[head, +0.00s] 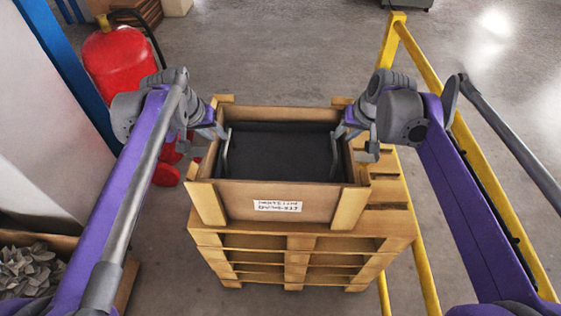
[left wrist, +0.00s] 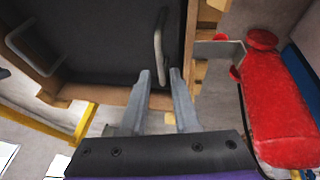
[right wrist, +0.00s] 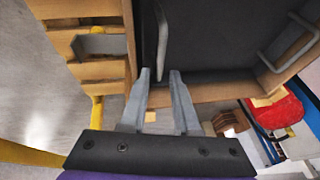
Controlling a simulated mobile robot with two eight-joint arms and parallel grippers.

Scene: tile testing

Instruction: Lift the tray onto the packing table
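The dark tray (head: 282,150) sits inside an open wooden crate (head: 235,200) on stacked pallets, with a grey metal handle at each side. My left gripper (head: 222,133) is above the left side of the crate, by the left handle (head: 226,155). In the left wrist view its fingers (left wrist: 160,73) are apart, with the handle (left wrist: 159,35) just beyond the tips. My right gripper (head: 345,133) is by the right handle (head: 334,156). In the right wrist view its fingers (right wrist: 160,72) are also apart, near the handle (right wrist: 161,40). No packing table is recognisable.
Wooden pallets (head: 295,242) stand under the crate. A yellow rail (head: 417,55) runs along the right. A red fire extinguisher (head: 117,62) stands at the left, near my left arm. A box of grey scraps (head: 30,270) is at lower left. Open floor lies behind the crate.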

